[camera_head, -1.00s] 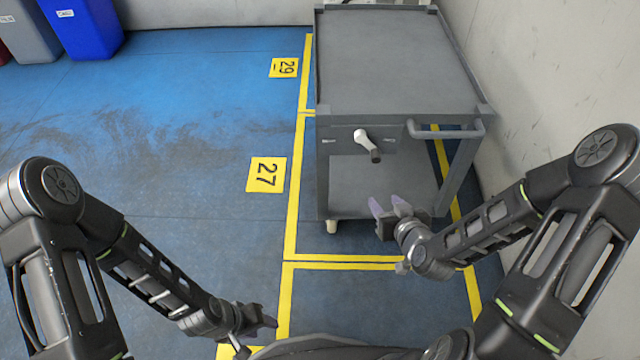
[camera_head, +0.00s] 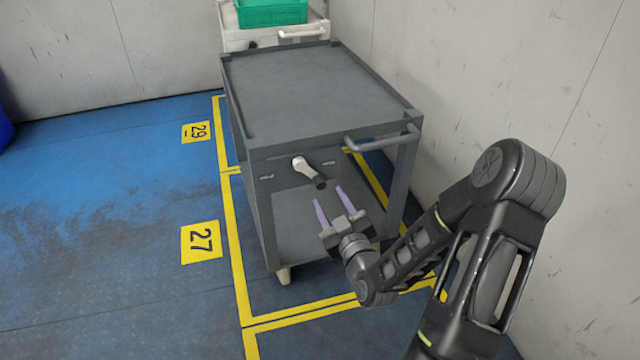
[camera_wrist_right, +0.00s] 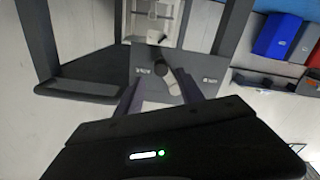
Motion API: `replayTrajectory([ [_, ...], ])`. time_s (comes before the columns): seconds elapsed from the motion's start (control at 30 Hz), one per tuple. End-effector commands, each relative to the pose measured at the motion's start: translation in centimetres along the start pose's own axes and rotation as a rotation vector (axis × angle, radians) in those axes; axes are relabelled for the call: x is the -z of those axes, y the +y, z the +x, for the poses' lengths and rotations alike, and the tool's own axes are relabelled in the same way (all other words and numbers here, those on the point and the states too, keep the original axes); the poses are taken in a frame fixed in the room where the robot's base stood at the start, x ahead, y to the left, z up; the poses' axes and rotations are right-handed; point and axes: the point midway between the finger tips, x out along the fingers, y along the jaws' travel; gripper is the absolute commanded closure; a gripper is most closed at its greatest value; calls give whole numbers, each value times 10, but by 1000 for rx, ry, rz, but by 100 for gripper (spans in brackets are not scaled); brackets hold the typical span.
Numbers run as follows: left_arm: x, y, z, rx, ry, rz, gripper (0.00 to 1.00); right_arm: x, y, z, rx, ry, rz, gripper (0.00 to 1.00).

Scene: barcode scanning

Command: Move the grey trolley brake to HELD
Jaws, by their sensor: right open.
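The grey trolley (camera_head: 315,100) stands by the wall. Its brake is a white lever with a dark knob (camera_head: 305,168) on the front panel, slanting down and right between two small labels that are too small to read surely. My right gripper (camera_head: 329,194) is open and empty, its purple fingers pointing at the panel just below the knob, apparently not touching it. In the right wrist view the dark knob (camera_wrist_right: 160,70) shows ahead between the spread fingers (camera_wrist_right: 157,90). My left gripper is not in view.
The trolley's push handle (camera_head: 382,140) sticks out right of the lever, near the wall. A pale trolley with a green crate (camera_head: 270,12) stands behind. The blue floor (camera_head: 120,250) at the left is clear, with yellow lines.

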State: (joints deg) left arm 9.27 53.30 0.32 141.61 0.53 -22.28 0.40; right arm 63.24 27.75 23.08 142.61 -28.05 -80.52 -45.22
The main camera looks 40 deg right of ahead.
Motion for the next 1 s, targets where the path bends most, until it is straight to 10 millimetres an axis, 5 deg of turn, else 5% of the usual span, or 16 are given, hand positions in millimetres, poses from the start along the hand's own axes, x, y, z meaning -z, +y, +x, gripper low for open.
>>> replayTrajectory([
  [0.13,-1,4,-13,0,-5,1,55,3,0,20,3,2,0,55],
  [0.43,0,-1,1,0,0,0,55,-1,-1,62,0,1,-1,55],
  [0.8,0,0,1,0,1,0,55,0,0,68,1,0,0,56],
  [1.0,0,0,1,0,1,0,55,0,0,68,1,0,0,72],
])
